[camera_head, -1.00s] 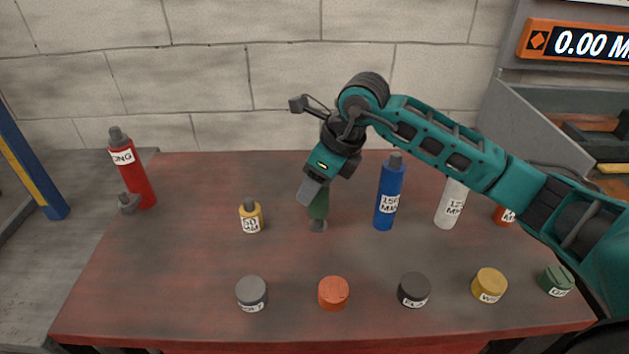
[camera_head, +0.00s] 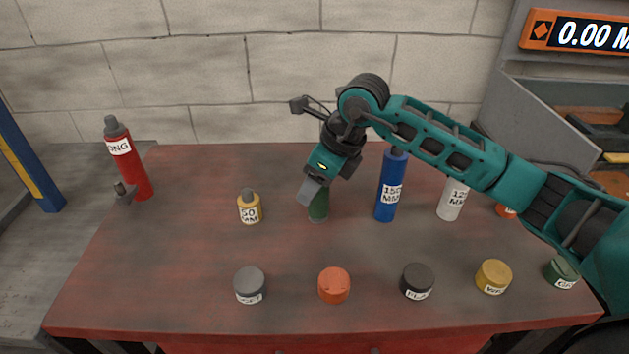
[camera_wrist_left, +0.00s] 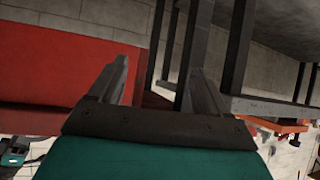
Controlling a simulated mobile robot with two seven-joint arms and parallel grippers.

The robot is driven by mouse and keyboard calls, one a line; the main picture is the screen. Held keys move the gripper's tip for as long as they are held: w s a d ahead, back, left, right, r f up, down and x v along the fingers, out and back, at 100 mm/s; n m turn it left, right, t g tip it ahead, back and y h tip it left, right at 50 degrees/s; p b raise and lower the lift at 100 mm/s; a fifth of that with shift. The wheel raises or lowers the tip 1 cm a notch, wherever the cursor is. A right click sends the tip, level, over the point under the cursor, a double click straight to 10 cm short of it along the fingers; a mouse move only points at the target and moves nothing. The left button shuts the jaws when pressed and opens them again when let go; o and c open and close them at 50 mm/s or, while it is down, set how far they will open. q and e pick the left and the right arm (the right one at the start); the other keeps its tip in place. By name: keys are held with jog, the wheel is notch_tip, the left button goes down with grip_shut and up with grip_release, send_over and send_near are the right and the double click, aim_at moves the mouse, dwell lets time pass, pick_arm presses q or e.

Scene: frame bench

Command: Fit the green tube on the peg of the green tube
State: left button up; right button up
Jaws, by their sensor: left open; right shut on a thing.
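The green tube (camera_head: 319,207) stands roughly upright at the middle of the table in the head view. My right gripper (camera_head: 311,191) comes down at a tilt from above and is shut on its upper part. The tube's lower end is at about table height. No peg shows below it now, so the tube appears to be around its peg. How fully it is seated is hard to tell. My left gripper (camera_wrist_left: 158,85) shows only in the left wrist view, open and empty.
A blue tube (camera_head: 388,190) and a white tube (camera_head: 452,203) stand to the right, under my right arm. A yellow tube (camera_head: 249,209) and a red tube (camera_head: 131,168) stand to the left. Several round caps, including an orange one (camera_head: 334,287), line the table's front.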

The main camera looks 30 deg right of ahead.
pick_arm(q)
jog(key=shift+f+b, duration=0.4)
jog(key=shift+f, duration=0.05)
pick_arm(e)
jog(key=shift+f, duration=0.55)
jog(key=o, duration=1.4)
pick_arm(q)
jog(key=r, duration=0.1)
jog(key=r+p, duration=0.1)
jog(key=d+r, duration=0.1)
jog(key=shift+w+p, duration=0.25)
jog(key=shift+p, duration=0.05)
pick_arm(e)
jog(key=v, duration=1.3)
pick_arm(q)
jog(key=shift+s+a+f, duration=0.1)
jog(key=shift+s+f, duration=0.05)
